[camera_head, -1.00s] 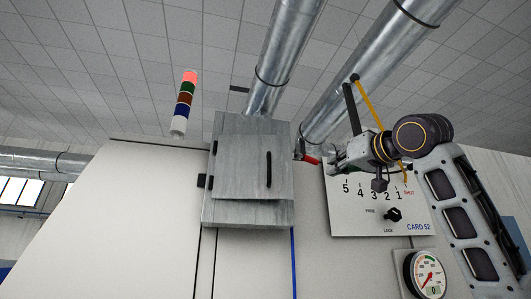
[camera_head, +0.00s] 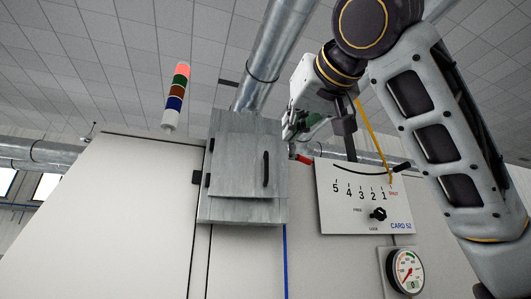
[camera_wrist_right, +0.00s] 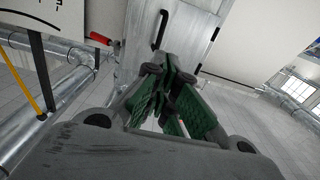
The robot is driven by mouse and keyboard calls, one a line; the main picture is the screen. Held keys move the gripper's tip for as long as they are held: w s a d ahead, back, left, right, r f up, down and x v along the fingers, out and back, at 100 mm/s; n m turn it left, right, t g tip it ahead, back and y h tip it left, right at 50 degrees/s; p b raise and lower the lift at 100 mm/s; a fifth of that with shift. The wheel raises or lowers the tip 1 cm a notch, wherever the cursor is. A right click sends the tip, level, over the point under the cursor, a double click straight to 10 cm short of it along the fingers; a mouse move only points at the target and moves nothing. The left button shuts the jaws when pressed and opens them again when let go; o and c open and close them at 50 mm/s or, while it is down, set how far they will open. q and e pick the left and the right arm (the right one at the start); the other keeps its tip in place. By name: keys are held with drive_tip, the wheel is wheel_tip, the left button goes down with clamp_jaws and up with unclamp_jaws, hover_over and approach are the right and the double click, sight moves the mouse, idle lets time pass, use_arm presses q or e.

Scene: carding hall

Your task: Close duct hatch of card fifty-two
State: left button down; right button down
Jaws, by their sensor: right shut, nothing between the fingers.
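The duct hatch is a grey metal door (camera_head: 235,160) on a grey box below a round duct, with hinges on its left and a black upright handle (camera_head: 266,169) on its right. It looks nearly flat against the box; I cannot tell whether a small gap is left. My right gripper (camera_head: 291,132) is shut and empty by the upper right edge of the box. In the right wrist view, the shut green-padded fingers (camera_wrist_right: 168,74) point toward the door (camera_wrist_right: 185,30), just below its handle (camera_wrist_right: 160,30). My left gripper is out of view.
A red grip (camera_head: 303,159) sticks out right of the box. The white CARD 52 panel (camera_head: 345,215) carries a scale, a yellow pointer (camera_head: 374,143) near SHUT and a FREE/LOCK knob (camera_head: 378,214). A gauge (camera_head: 406,270) is below. A signal light (camera_head: 176,95) stands to the left.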

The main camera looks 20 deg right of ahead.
drive_tip(key=shift+w+d, duration=0.1)
drive_tip(key=shift+d, duration=0.1)
drive_tip(key=shift+w+a, duration=0.1)
drive_tip(key=p, duration=0.4)
approach(267, 159)
drive_tip(key=w, duration=0.4)
drive_tip(key=shift+w+r, duration=0.15)
drive_tip(key=shift+w+p, duration=0.7)
drive_tip(key=shift+w, duration=0.7)
